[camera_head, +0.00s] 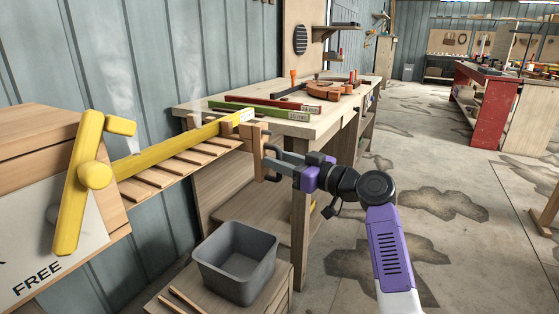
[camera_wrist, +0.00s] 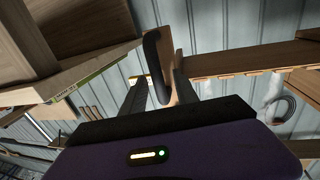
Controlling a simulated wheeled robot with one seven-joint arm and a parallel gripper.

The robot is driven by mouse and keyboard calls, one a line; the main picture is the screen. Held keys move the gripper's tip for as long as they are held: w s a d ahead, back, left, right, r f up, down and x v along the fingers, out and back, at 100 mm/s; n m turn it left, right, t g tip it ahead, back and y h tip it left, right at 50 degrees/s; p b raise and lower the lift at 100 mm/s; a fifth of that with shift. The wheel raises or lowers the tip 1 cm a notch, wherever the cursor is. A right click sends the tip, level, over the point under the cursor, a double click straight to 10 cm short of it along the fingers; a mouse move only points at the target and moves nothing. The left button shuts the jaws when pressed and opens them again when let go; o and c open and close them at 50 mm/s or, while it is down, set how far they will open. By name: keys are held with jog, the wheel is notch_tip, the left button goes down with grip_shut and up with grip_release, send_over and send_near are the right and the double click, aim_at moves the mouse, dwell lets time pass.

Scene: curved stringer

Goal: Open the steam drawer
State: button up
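The steam drawer (camera_head: 165,172) is a slatted wooden tray that stands well out of the wooden steam box (camera_head: 40,150), towards the right. A long yellow strip (camera_head: 185,143) lies along it. Its wooden front (camera_head: 252,140) carries a black handle (camera_head: 262,165); the handle also shows in the wrist view (camera_wrist: 153,60).
A yellow lever (camera_head: 80,185) is on the box front. A workbench (camera_head: 300,125) with red and green strips stands behind the drawer. A grey bin (camera_head: 236,260) stands below it. Open concrete floor (camera_head: 440,210) lies to the right. Steam rises near the drawer.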

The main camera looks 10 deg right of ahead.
jog(key=p+v, duration=0.1)
jog(key=v, duration=0.6)
jog(key=shift+s+d+p, duration=0.2)
jog(key=shift+d+p, duration=0.05)
jog(key=shift+p, duration=0.05)
